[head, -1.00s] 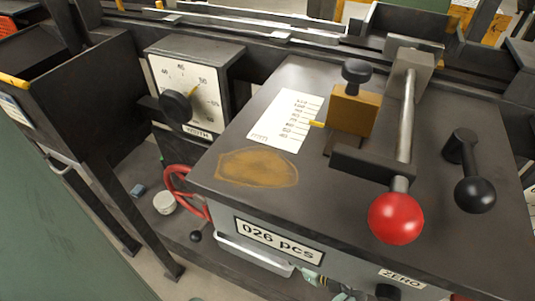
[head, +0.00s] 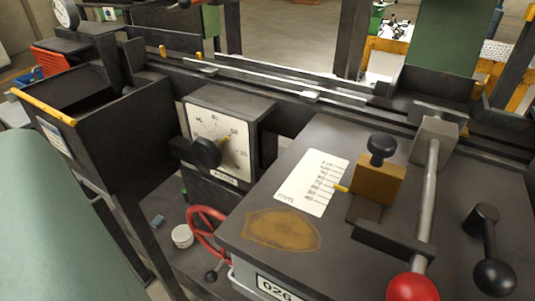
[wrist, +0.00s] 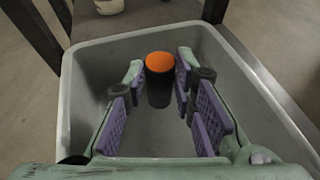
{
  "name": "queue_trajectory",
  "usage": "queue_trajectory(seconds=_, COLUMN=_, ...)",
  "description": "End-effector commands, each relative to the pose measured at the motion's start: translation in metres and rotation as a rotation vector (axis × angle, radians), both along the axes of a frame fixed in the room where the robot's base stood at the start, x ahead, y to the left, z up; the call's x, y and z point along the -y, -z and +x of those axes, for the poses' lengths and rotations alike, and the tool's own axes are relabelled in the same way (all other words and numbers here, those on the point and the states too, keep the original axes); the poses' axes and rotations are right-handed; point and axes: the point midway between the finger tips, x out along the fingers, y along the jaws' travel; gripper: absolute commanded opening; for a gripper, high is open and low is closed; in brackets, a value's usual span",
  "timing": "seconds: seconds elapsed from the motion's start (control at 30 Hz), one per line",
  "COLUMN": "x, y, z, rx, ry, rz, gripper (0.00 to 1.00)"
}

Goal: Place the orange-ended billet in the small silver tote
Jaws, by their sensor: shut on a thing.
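In the wrist view, the billet (wrist: 159,86) is a dark cylinder with an orange end facing the camera. My gripper (wrist: 160,72), with green fingers and purple pads, is shut on it, with a fingertip at either side. The grey-silver tote (wrist: 85,100) surrounds the billet and fingers in this view, its rim visible on several sides. I cannot tell whether the billet touches the tote's floor. The head view shows neither my gripper nor the billet.
In the head view, a dark bench (head: 300,150) carries a red-knobbed lever (head: 412,287) and a brown block (head: 378,180). A dial box (head: 220,135) stands left of it. A dark open bin (head: 75,95) is at the left, and a red handwheel (head: 203,222) sits below.

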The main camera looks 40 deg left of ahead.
Motion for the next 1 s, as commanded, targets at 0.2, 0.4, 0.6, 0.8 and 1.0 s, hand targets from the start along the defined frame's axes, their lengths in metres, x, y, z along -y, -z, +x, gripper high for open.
queue_trajectory(seconds=0.2, x=-0.001, y=0.017, z=0.001, rx=0.003, ry=-0.002, rz=0.004, gripper=0.0)
queue_trajectory(seconds=0.4, x=-0.001, y=0.044, z=0.002, rx=0.004, ry=-0.001, rz=0.004, gripper=0.0)
queue_trajectory(seconds=0.6, x=-0.001, y=0.046, z=0.001, rx=0.005, ry=-0.001, rz=0.005, gripper=0.0)
queue_trajectory(seconds=0.8, x=-0.001, y=0.05, z=0.001, rx=0.004, ry=-0.002, rz=0.005, gripper=0.0)
queue_trajectory(seconds=1.0, x=0.0, y=0.05, z=0.001, rx=0.004, ry=-0.002, rz=0.003, gripper=0.36)
